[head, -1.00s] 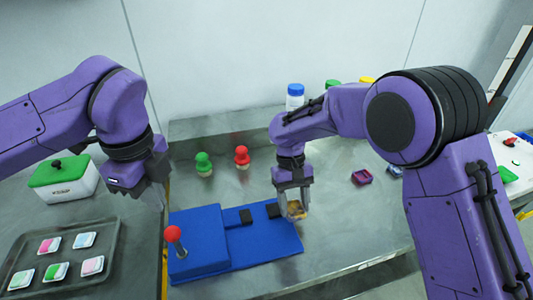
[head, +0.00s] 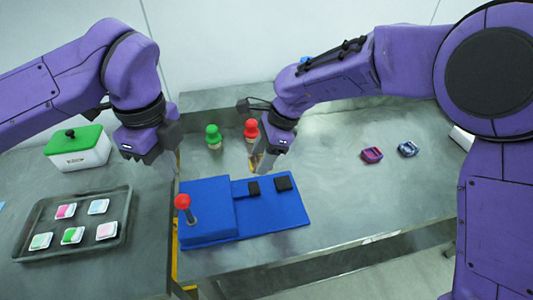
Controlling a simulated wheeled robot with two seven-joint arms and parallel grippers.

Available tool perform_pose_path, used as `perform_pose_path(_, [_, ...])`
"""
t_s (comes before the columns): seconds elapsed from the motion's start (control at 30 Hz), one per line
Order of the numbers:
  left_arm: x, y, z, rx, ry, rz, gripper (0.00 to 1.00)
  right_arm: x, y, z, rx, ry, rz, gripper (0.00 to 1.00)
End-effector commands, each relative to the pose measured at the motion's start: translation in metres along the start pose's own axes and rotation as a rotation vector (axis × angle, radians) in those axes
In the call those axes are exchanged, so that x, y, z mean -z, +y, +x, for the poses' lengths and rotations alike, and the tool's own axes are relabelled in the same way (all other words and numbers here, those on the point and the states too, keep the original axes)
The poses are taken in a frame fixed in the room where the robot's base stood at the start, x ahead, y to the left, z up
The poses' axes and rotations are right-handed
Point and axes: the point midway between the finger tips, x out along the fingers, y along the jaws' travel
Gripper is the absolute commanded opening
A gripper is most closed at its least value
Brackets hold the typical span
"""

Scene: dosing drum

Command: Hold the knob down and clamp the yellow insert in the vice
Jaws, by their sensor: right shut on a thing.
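The blue vice (head: 212,222) lies on the grey bench, with two black jaws (head: 253,188) on its right part. A red ball knob (head: 183,201) stands on a short stem at its left end. My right gripper (head: 264,160) is shut on the yellow insert (head: 256,160), behind and above the black jaws. The insert is mostly hidden by the fingers. My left gripper (head: 167,168) hangs up and left of the red knob, apart from it in the picture. Its fingers overlap, so its opening is unclear.
A green stamp (head: 213,134) and a red stamp (head: 251,130) stand behind the vice. A pink-purple piece (head: 371,154) and a blue piece (head: 408,149) lie at right. A tray (head: 122,217) of several coloured tiles and a green-lidded box (head: 80,155) are at left.

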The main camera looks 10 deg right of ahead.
Motion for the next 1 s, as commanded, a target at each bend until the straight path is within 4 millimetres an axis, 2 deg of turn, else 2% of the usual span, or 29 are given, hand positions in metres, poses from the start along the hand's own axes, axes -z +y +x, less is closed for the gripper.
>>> perform_pose_path(0.2, [0.000, 0.000, 0.000, 0.000, 0.000, 0.000, 0.00, 0.015, 0.001, 0.035, -0.005, 0.002, -0.001, 0.23])
perform_pose_path(0.4, [0.000, 0.000, 0.000, 0.000, 0.000, 0.000, 0.00, 0.025, 0.001, 0.060, -0.005, 0.001, -0.004, 0.23])
perform_pose_path(0.6, [0.000, 0.000, 0.000, 0.000, 0.000, 0.000, 0.00, 0.029, 0.001, 0.069, -0.003, 0.001, -0.005, 0.23])
perform_pose_path(1.0, [0.000, 0.000, 0.000, 0.000, 0.000, 0.000, 0.00, 0.029, 0.001, 0.069, -0.003, 0.002, -0.006, 0.23])
